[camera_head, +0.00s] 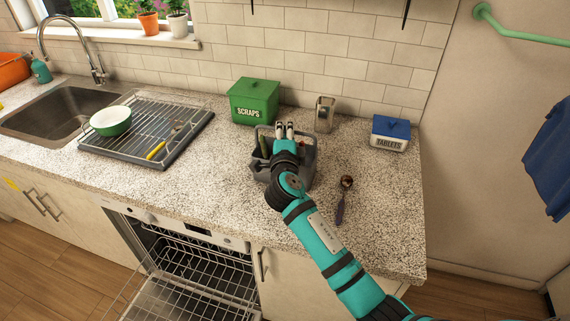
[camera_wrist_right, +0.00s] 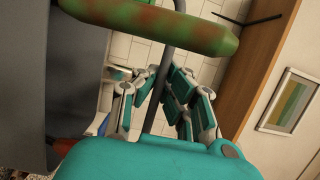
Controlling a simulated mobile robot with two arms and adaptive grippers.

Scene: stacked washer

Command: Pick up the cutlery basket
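The grey cutlery basket (camera_head: 306,168) stands on the speckled counter, partly hidden behind my right arm. A green-handled item (camera_head: 264,144) stands in its left part. My right gripper (camera_head: 285,127) is over the basket, fingers pointing toward the back wall. In the right wrist view, a grey bar (camera_wrist_right: 178,58), apparently the basket's handle, runs between the fingers (camera_wrist_right: 160,88). The fingertips are close to it on both sides; whether they press on it is unclear. A grey wall (camera_wrist_right: 75,70), apparently the basket's, fills the left. My left gripper is not in view.
A green scraps box (camera_head: 254,102) stands behind the basket, a metal holder (camera_head: 324,114) behind right, a tablets box (camera_head: 390,134) at right. A spoon (camera_head: 342,200) lies right of my arm. A dish rack (camera_head: 195,128) is left. The dishwasher (camera_head: 190,270) below is open.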

